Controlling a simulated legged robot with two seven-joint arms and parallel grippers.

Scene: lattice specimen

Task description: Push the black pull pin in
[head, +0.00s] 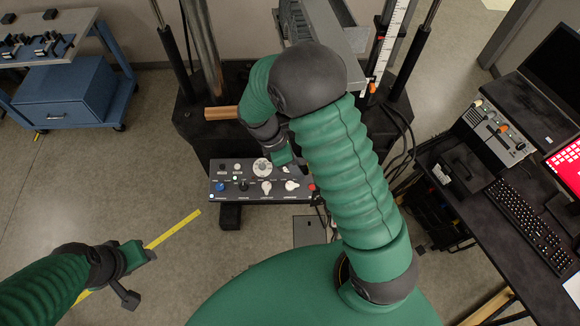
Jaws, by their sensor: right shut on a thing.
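A dark control panel (255,196) with several knobs and switches stands at the machine's front, in the middle of the head view. I cannot tell the black pull pin apart from the other small dark parts, and my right arm may hide it. My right gripper (297,166) reaches down to the panel's upper right part, beside a white knob (286,170). It is shut on a small part there that its fingers cover. My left gripper (141,277) is at the lower left, over the floor and away from the panel, with its fingers apart and empty.
A blue cart (68,95) stands at the upper left. A dark desk (490,205) with a keyboard (528,228) and monitors is at the right. The machine's dark base (195,125) and columns rise behind the panel.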

